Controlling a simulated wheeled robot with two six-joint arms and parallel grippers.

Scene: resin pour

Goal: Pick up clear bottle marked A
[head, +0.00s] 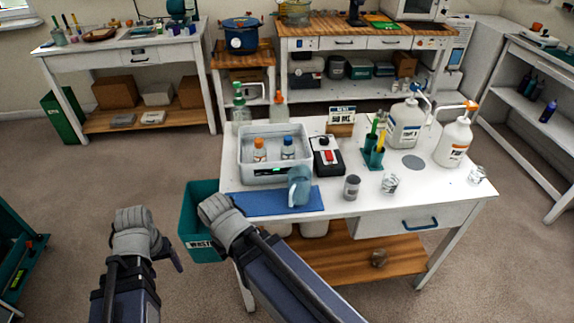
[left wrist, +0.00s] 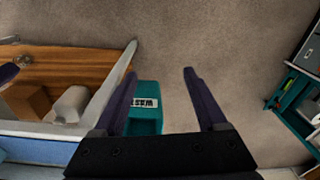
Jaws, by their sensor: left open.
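Two small bottles stand in a pale tray-like bath (head: 276,180) on the white table, one with an orange cap (head: 260,150) and one with a blue cap (head: 288,148). Their letters are too small to read, so I cannot tell which is marked A. My left gripper (head: 168,252) is off the table's left side, low and well away from both bottles. In the left wrist view it (left wrist: 158,72) is open and empty, with floor and the waste bin beyond its fingers. My right wrist is by the table's front left corner; its fingers are hidden.
A teal waste bin (head: 198,243) stands at the table's left edge. A blue mat (head: 250,203) with a blue-grey jug (head: 299,185) lies in front of the bath. A black device with a red switch (head: 327,156), a grey cup (head: 351,187) and white pump bottles (head: 407,122) stand to the right.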

